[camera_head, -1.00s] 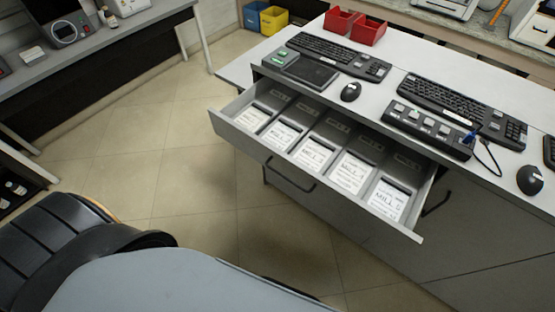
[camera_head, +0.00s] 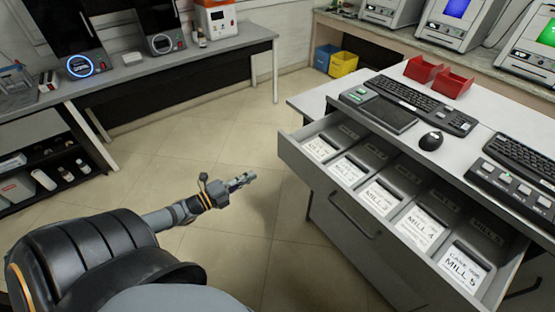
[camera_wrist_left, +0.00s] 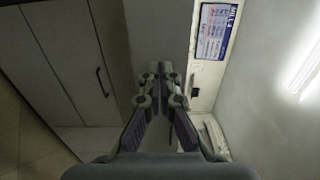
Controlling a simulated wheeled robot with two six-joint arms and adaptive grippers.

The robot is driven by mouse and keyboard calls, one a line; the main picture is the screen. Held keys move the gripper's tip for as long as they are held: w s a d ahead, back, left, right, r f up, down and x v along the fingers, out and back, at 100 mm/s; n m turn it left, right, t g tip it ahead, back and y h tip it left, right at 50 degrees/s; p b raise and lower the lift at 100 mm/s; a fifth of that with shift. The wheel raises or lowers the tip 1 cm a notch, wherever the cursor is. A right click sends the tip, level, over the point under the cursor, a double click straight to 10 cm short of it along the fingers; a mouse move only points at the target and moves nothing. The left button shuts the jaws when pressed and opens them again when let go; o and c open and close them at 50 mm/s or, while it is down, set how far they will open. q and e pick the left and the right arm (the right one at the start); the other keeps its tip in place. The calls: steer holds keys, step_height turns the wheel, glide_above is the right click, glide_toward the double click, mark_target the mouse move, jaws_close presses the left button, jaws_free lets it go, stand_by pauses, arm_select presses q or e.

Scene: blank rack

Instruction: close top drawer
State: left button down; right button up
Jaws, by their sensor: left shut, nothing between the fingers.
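The top drawer (camera_head: 310,168) stands pulled out from the white-topped counter on the right in the head view. Its compartments hold labelled cards, among them one marked Mill 5 (camera_head: 466,268). A dark bar handle (camera_head: 352,217) shows at its front. My left gripper (camera_head: 250,177) reaches in from the left, shut and empty, over the floor in front of the drawer's left end. A gap shows between them in the picture. The left wrist view shows its fingers (camera_wrist_left: 165,72) together with nothing between them. My right gripper is not in view.
A keyboard (camera_head: 425,103), a mouse (camera_head: 431,141) and red bins (camera_head: 424,69) sit on the counter top. Blue and yellow bins (camera_head: 343,64) stand on the floor behind. A grey bench (camera_head: 160,66) runs along the left. Open tiled floor lies between.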

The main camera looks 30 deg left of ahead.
arm_select(q)
steer(key=b, duration=0.6)
glide_toward(289, 155)
steer(key=w, duration=0.2)
steer(key=x, duration=0.4)
steer(key=shift+s+d+b, duration=0.15)
steer(key=shift+d+b, duration=0.1)
steer(key=shift+b, duration=0.15)
steer(key=shift+w+d, duration=0.25)
steer(key=shift+w, duration=0.25)
